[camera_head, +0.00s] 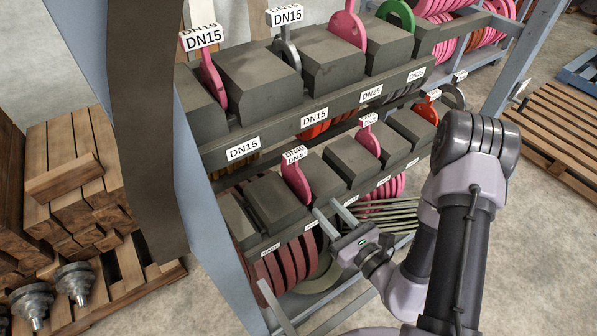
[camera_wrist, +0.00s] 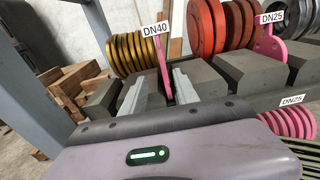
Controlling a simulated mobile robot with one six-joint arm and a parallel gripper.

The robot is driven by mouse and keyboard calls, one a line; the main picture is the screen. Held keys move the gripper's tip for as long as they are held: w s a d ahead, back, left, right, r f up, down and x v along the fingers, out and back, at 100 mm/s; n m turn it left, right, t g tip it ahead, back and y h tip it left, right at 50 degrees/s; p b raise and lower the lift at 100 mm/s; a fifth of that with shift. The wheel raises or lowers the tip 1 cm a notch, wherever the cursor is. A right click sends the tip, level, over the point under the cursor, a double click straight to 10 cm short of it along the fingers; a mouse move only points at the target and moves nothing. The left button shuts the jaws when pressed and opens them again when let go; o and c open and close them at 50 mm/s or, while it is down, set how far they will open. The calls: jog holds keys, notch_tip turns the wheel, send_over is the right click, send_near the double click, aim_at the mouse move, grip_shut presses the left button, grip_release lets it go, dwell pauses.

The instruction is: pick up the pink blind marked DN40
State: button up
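The pink blind marked DN40 (camera_head: 297,182) stands upright in a slot between dark grey blocks on the lower shelf, with a white label on top. In the wrist view the pink blind (camera_wrist: 164,60) is seen nearly edge-on, its DN40 label at its upper left. My gripper (camera_head: 327,209) is open and empty, in front of the shelf, just below and right of the blind. In the wrist view my gripper's two fingers (camera_wrist: 160,78) point at the blind, which appears between them. Contact is not visible. The blind's lower part is hidden by the blocks.
Grey blocks (camera_head: 351,167) flank the slot. A pink DN25 blind (camera_head: 368,142) stands to the right. Dark red discs (camera_head: 285,268) hang below. A blue-grey upright (camera_head: 205,190) stands left.

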aim_at(305, 184)
jog(key=shift+y, duration=0.3)
jog(key=b+x, duration=0.4)
jog(key=x, duration=0.6)
jog(key=shift+w+d+f, duration=0.1)
jog(key=shift+d, duration=0.05)
jog(key=b+x, duration=0.1)
jog(key=x, duration=0.5)
jog(key=shift+w+d+f, duration=0.1)
jog(key=shift+w+f, duration=0.05)
grip_shut()
